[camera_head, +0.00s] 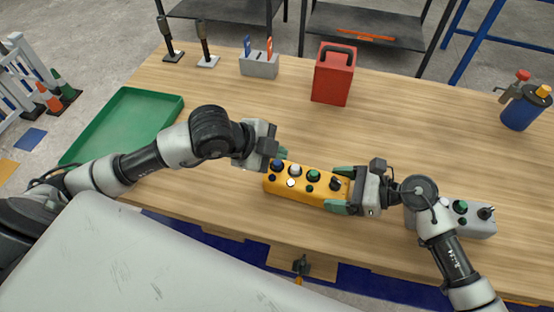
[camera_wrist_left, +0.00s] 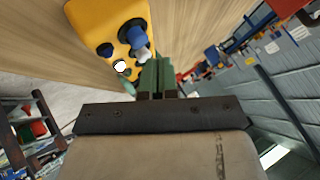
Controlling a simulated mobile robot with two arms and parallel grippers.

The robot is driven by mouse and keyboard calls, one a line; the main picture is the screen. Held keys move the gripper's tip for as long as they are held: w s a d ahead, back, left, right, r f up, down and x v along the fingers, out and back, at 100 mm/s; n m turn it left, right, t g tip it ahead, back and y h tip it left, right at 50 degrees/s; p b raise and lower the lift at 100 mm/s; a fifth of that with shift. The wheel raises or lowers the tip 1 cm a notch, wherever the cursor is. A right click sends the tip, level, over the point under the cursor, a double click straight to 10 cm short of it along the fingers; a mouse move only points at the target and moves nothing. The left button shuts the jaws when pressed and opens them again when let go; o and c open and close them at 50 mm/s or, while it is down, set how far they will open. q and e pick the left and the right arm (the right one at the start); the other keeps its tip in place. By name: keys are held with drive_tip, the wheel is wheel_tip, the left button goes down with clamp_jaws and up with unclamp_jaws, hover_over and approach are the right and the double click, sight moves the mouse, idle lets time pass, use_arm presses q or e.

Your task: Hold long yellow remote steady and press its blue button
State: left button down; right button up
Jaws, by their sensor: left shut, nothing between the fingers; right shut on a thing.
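The long yellow remote (camera_head: 300,196) lies on the wooden table with a row of knobs and buttons on top. Its blue button (camera_head: 277,165) is at the left end, beside a white one (camera_head: 295,170). The blue button also shows in the left wrist view (camera_wrist_left: 137,36). My right gripper (camera_head: 341,189) is shut on the remote's right end, one green finger on each long side. My left gripper (camera_head: 283,153) is shut and empty, close to the blue button on its far side. In the left wrist view its green fingertips (camera_wrist_left: 157,66) are together; whether they touch the remote I cannot tell.
A grey control box (camera_head: 480,225) stands right of the remote, partly behind my right arm. A green tray (camera_head: 125,125) is at the left. A red canister (camera_head: 333,75), a grey holder (camera_head: 259,65) and a blue torch bottle (camera_head: 520,112) stand farther back.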

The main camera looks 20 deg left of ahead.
sight(277, 164)
idle(0.8)
use_arm(q)
drive_tip(key=shift+f, duration=0.4)
drive_tip(key=shift+f, duration=0.85)
idle(0.7)
idle(0.3)
drive_tip(key=shift+r, duration=1.25)
drive_tip(key=shift+r, duration=2.55)
